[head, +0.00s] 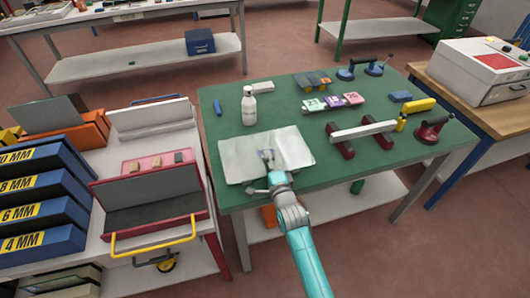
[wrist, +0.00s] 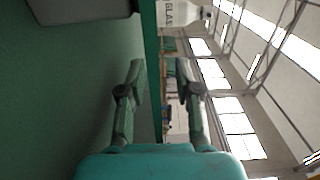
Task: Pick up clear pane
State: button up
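I cannot clearly make out a clear pane in either view. A pale, whitish sheet (head: 240,158) lies flat on the green table (head: 222,196); I cannot tell whether it is glass, paper or cloth. My gripper (head: 267,156) is over this sheet in the head view, low above the table. In the wrist view my gripper (wrist: 160,75) has its two fingers apart with nothing between them. A dark grey flat panel (head: 46,114) leans on an orange rack at the far left.
A white bottle (head: 249,107) stands just behind the sheet. Coloured numbered blocks (head: 334,101), a white bar on dark red supports (head: 364,130) and a red suction cup (head: 430,130) are to the right. A red-rimmed open case (head: 150,208) is left of the table.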

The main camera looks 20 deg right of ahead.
grip_shut()
jog(key=shift+r, duration=0.15)
